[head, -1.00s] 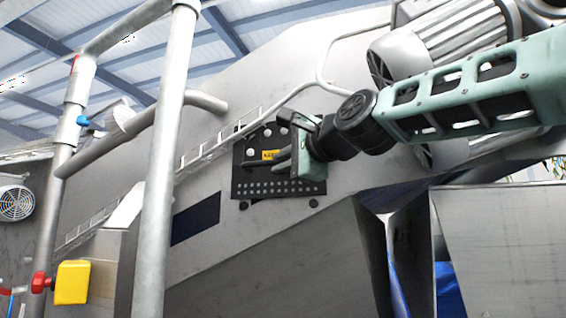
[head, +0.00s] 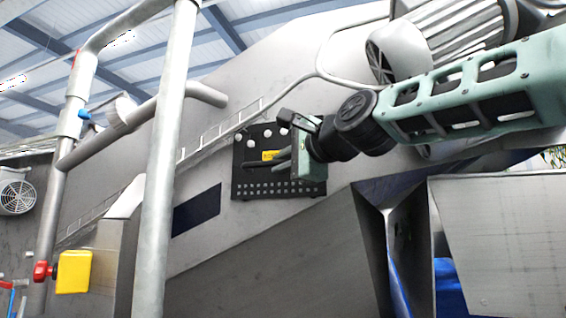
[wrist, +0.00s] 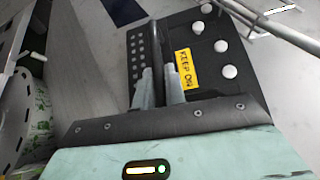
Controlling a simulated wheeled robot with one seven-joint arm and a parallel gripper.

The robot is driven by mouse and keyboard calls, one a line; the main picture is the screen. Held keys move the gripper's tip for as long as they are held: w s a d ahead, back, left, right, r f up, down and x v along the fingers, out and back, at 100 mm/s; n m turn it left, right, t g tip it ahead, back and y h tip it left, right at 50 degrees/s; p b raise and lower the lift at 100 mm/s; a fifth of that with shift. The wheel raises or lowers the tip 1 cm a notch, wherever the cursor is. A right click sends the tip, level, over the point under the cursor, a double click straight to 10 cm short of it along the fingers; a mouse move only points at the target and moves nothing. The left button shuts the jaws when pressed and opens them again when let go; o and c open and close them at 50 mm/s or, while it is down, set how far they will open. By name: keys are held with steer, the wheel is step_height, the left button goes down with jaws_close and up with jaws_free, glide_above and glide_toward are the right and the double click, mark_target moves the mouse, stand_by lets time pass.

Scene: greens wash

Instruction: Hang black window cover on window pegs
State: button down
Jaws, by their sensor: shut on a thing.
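The black window cover (head: 250,178) is a dark panel with a yellow label and rows of small light dots along its lower part. It lies close against the sloping metal wall; I cannot tell whether it touches. My gripper (head: 283,162) is shut on the cover's black bar handle. In the wrist view, the fingers (wrist: 161,84) straddle the handle, and the cover (wrist: 186,105) has a label reading "KEEP ON". Several white round knobs (wrist: 229,72) show along the cover's upper edge, seemingly the pegs. I cannot tell whether they pass through it. The window behind is hidden.
A dark rectangular opening (head: 196,212) sits in the wall left of the cover. An upright pipe rail (head: 160,180) stands in front at left, with a yellow box (head: 73,272) beyond. A motor (head: 440,40) is above my arm. A thin conduit crosses the wall above the cover.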

steer(key=shift+f+b, duration=0.6)
steer(key=shift+f, duration=0.1)
steer(key=shift+f+b, duration=0.35)
steer(key=shift+b, duration=0.05)
steer(key=shift+f, duration=0.2)
steer(key=c, duration=1.4)
jaws_free()
steer(key=shift+o, duration=0.2)
steer(key=b+v, duration=0.7)
steer(key=v, duration=1)
steer(key=shift+d+f, duration=0.15)
steer(key=shift+d, duration=0.05)
steer(key=shift+s, duration=0.1)
